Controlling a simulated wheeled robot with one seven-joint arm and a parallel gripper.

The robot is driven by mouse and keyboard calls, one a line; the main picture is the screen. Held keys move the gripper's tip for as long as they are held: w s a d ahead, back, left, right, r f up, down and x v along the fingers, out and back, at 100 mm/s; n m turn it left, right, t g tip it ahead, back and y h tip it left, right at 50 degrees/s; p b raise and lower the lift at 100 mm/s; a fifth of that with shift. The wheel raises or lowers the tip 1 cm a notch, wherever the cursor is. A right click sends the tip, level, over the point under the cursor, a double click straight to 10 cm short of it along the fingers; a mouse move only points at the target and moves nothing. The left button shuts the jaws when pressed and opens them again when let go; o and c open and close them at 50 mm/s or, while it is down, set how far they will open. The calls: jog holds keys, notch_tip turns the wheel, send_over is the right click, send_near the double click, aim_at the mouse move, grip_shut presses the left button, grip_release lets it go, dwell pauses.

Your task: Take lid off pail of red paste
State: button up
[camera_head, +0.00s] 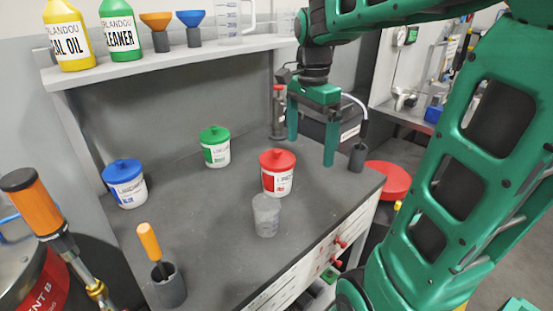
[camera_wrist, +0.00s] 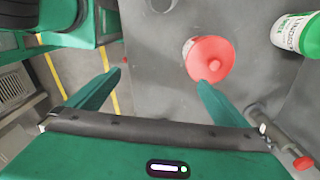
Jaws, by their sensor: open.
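The pail of red paste (camera_head: 276,182) stands upright on the grey bench, white with a red label. Its red lid (camera_head: 277,158), with a raised knob, sits on top. In the wrist view the red lid (camera_wrist: 210,59) is seen from above, beyond the tip of the right finger, with a sliver of the white pail at its left edge. My gripper (camera_head: 312,150) is open and empty, above the bench and to the right of the red pail in the head view. In the wrist view my gripper (camera_wrist: 158,80) has its fingers spread wide, with floor and bench edge between them.
A green-lidded pail (camera_head: 215,147) and a blue-lidded pail (camera_head: 125,184) stand left of the red one. A clear cup (camera_head: 266,215) stands just in front of it. An orange-handled tool (camera_head: 150,243) stands in a grey holder. A shelf (camera_head: 180,57) with bottles overhangs the back.

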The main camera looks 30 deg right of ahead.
jog(key=w+a+r+m, duration=0.1)
jog(key=w+r+m, duration=0.1)
jog(key=w+m, duration=0.25)
jog(key=w+a+r+m, duration=0.2)
jog(key=w+m, duration=0.1)
jog(key=w, duration=0.3)
send_over(276, 151)
jog(key=shift+n, duration=0.25)
notch_tip(276, 151, down, 6)
jog(key=shift+r, duration=0.1)
jog(key=shift+w+f, duration=0.2)
jog(key=shift+f, duration=1.1)
jog(key=shift+w+f, duration=0.15)
jog(key=shift+f, duration=1.15)
jog(key=shift+c, duration=0.3)
jog(key=c, duration=1.1)
jog(key=shift+o, duration=0.2)
